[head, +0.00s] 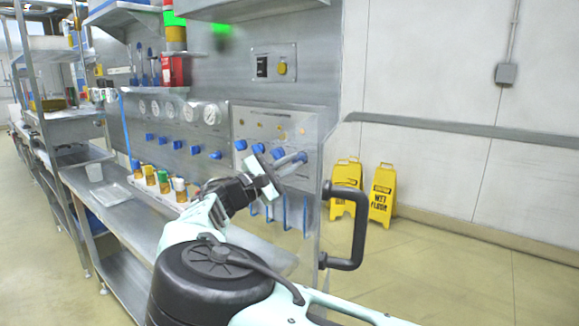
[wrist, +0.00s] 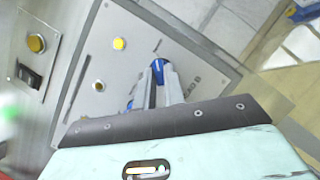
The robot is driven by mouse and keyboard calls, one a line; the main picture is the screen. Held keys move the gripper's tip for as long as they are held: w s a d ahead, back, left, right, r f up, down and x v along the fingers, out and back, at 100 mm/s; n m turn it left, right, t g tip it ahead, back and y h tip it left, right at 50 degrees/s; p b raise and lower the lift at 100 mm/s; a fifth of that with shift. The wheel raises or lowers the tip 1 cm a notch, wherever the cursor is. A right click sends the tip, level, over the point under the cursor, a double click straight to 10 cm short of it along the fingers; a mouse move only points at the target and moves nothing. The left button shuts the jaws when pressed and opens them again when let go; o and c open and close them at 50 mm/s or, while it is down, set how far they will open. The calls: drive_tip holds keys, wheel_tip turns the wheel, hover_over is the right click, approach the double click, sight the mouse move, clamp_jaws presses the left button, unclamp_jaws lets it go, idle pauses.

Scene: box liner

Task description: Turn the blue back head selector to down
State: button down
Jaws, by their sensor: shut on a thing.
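A blue selector knob (wrist: 157,65) on the grey control panel (wrist: 115,75) shows between my fingertips in the wrist view. My gripper (wrist: 158,76) is shut on this knob, with one finger on each side. A short pointer line shows on the panel just beyond the knob. Lettering beside the right finger is partly hidden. In the head view my gripper (head: 290,159) reaches the right part of the lower panel (head: 247,122). There the fingers largely hide the held knob, and its exact angle cannot be told.
Other blue knobs (head: 240,145) sit on the panel left of my gripper. A black handle (head: 359,228) stands out at right, near yellow wet floor signs (head: 382,193). Several capped bottles (head: 164,182) stand on the bench at left. Open floor lies to the right.

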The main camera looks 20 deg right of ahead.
drive_tip(key=shift+d+r, duration=0.1)
drive_tip(key=shift+d, duration=0.05)
drive_tip(key=c, duration=1.5)
unclamp_jaws()
drive_tip(key=b+v, duration=0.3)
drive_tip(key=v, duration=1.4)
drive_tip(key=shift+s+f+b, duration=0.1)
drive_tip(key=shift+f+b, duration=0.15)
drive_tip(key=shift+b, duration=0.05)
drive_tip(key=shift+a, duration=0.2)
